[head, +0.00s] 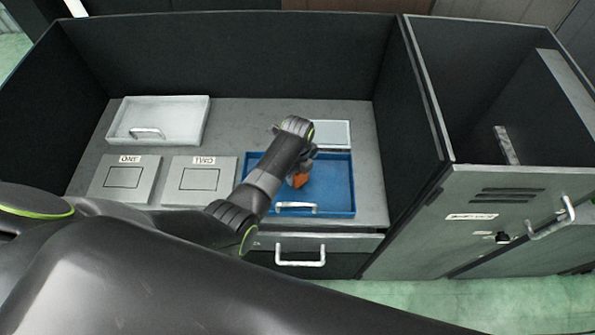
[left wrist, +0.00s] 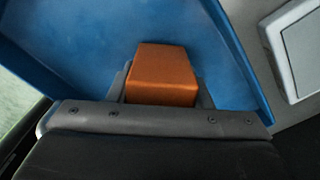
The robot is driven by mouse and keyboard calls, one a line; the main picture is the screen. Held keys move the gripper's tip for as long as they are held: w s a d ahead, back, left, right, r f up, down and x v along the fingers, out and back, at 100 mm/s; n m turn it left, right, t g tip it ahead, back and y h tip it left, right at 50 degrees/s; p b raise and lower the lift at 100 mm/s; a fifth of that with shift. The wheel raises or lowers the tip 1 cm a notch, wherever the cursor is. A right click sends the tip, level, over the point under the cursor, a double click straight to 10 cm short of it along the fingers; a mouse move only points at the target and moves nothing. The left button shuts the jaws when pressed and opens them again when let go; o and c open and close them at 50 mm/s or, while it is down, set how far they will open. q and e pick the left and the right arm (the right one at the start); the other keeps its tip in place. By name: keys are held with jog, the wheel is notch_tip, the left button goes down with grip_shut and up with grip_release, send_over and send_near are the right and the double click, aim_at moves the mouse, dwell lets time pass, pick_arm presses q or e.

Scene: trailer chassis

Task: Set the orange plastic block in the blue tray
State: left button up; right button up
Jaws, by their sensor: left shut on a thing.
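The orange plastic block (head: 299,180) is between the fingers of my left gripper (head: 300,173), inside the outline of the blue tray (head: 335,190). In the left wrist view the block (left wrist: 163,75) sits between the two grey fingers (left wrist: 161,92), with the blue tray floor (left wrist: 85,45) behind it. The left gripper is shut on the block. I cannot tell whether the block touches the tray floor. My left arm hides the left part of the tray in the head view. My right gripper is not in view.
A white tray (head: 185,117) stands at the back left. Plates marked ONE (head: 122,178) and TWO (head: 201,179) lie left of the blue tray. A pale panel (head: 335,134) is behind it. Dark walls (head: 240,55) enclose the back and sides. A grey cabinet (head: 490,220) stands at right.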

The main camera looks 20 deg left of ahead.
pick_arm(q)
jog(key=o, duration=1.1)
jog(key=shift+f, duration=0.1)
jog(key=shift+r, duration=0.45)
notch_tip(320, 180, up, 11)
jog(key=shift+r+b, duration=0.2)
jog(key=shift+b, duration=0.1)
